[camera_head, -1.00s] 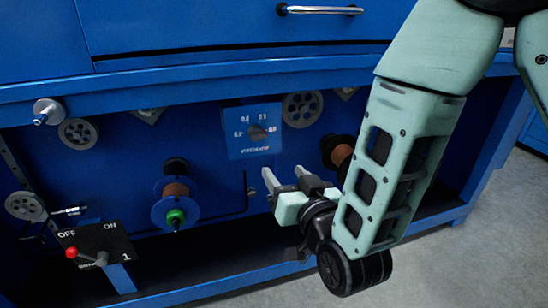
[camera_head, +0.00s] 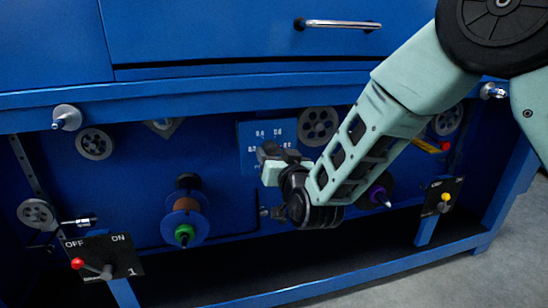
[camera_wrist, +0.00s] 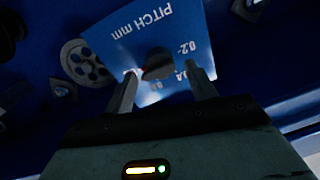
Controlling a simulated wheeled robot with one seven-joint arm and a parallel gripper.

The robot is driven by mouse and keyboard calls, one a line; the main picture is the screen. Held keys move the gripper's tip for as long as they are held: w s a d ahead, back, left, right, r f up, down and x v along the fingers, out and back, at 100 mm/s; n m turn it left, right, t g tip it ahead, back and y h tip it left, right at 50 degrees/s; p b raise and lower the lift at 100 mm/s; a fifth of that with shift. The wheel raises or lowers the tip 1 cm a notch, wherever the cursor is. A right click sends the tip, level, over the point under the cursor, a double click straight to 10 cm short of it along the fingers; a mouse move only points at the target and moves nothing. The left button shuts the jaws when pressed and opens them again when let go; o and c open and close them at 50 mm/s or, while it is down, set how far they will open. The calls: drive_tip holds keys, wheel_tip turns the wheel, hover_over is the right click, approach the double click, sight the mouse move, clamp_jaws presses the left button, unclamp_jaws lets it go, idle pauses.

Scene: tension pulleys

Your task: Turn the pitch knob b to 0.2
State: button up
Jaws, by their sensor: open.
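In the wrist view the plate (camera_wrist: 188,32) appears upside down, with "PITCH mm" and "0.2" readable. The dark round pitch knob (camera_wrist: 158,64) shows just beyond and between the fingertips. My gripper (camera_wrist: 168,78) is open, with one finger on either side of the knob's line. I cannot tell whether the fingers touch the knob, nor its exact setting.
A spool with a green cap (camera_head: 184,218) is left of my gripper. A switch with a red-tipped lever (camera_head: 100,262) is at lower left, another with a yellow tip (camera_head: 442,202) at right. Grey pulleys (camera_head: 94,144) line the panel. A blue ledge (camera_head: 200,93) overhangs above.

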drive_tip(key=shift+x, duration=0.8)
drive_tip(key=c, duration=0.8)
